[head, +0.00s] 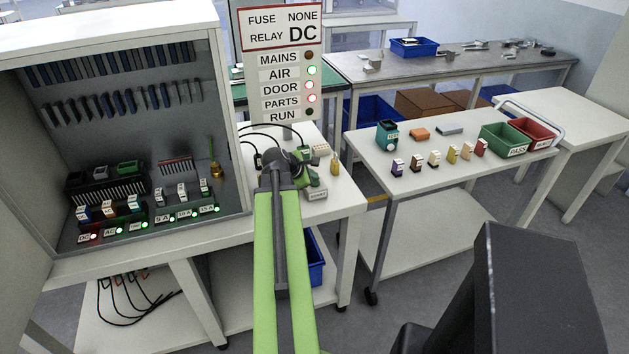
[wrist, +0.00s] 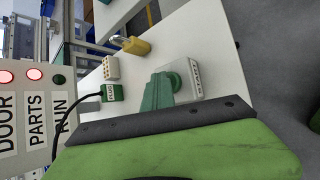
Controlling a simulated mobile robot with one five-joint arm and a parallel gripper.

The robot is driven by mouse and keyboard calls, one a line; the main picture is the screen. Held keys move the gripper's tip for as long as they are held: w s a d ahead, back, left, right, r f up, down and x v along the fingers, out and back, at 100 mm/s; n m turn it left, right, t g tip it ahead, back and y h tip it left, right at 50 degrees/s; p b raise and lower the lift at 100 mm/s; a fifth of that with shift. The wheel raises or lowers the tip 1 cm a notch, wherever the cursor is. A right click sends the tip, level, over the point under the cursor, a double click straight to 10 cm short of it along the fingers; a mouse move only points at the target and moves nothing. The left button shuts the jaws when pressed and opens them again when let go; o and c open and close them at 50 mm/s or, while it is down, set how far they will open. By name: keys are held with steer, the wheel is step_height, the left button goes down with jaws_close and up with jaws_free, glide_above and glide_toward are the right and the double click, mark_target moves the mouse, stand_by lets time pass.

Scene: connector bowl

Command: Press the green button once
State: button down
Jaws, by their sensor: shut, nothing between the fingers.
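A small pale box (head: 315,194) with a label on its front stands on the white bench, just below and beside my gripper (head: 306,178). In the wrist view the same pale box (wrist: 188,78) lies right behind my gripper's green fingers (wrist: 158,90), which are together and empty. The fingers overlap the near side of the box; I cannot tell whether they touch it.
A sign panel (head: 283,88) with lit AIR, DOOR and PARTS lamps and a dark RUN lamp stands behind. A yellow padlock (wrist: 131,45) and a cabled green connector (wrist: 113,92) are close by. The open cabinet (head: 130,120) is left, a parts cart (head: 440,180) right.

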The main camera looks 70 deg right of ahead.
steer(key=shift+r+p, duration=0.85)
steer(key=shift+r, duration=0.05)
step_height(320, 180, up, 5)
steer(key=p, duration=0.5)
stand_by(0.4)
